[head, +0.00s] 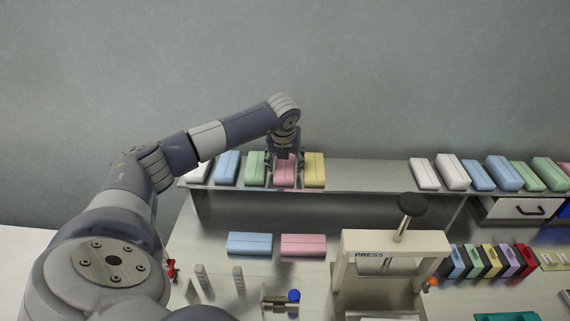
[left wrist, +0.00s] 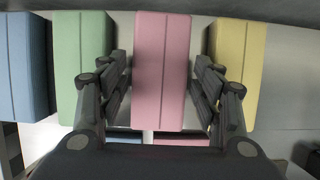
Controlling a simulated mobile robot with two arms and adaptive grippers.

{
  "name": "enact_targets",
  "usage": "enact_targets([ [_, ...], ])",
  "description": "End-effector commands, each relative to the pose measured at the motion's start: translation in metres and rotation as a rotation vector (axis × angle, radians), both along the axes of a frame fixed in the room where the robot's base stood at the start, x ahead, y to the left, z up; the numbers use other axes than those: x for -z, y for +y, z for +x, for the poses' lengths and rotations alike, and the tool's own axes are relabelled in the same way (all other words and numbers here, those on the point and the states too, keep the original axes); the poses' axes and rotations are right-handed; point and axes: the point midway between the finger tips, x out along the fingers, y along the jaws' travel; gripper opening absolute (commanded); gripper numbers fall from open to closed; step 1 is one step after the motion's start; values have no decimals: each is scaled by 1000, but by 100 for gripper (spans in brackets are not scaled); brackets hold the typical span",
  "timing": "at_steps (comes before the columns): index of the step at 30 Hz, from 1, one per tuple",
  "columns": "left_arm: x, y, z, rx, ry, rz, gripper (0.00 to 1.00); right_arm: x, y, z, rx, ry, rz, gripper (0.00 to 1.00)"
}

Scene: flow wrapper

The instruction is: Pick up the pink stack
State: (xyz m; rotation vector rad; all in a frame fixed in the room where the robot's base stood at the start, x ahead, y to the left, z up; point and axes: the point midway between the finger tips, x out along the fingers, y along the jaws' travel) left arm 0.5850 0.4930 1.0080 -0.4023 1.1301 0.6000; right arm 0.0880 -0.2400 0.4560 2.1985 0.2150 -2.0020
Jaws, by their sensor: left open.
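The pink stack (head: 284,174) lies on the raised shelf between a green stack (head: 256,168) and a yellow stack (head: 315,169). My left gripper (head: 285,163) is over it in the head view and hides part of its top. In the left wrist view the pink stack (left wrist: 161,70) stands between the two open fingers (left wrist: 160,85), with a gap visible on each side. A second pink block (head: 303,245) lies lower down on the bench, beside a blue block (head: 249,243). My right gripper is in neither view.
The shelf (head: 370,174) is bare right of the yellow stack. A blue stack (head: 228,167) and a white one (head: 200,172) stand left of the green one. A press (head: 392,245) with a dark knob stands on the bench. More stacks line the shelf's right end.

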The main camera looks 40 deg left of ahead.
Motion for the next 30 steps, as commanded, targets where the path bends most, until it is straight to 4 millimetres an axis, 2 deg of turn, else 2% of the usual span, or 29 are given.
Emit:
enact_targets([
  [3,7,2,1,0,1,1,60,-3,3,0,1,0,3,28],
  [9,8,2,2,0,1,1,60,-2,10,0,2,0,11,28],
  [12,7,2,2,0,0,1,37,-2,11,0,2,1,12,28],
  [13,7,2,2,0,1,1,35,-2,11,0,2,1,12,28],
  [25,5,2,2,-1,-1,0,35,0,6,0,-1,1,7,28],
  [30,-7,2,3,0,-5,1,35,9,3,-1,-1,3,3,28],
])
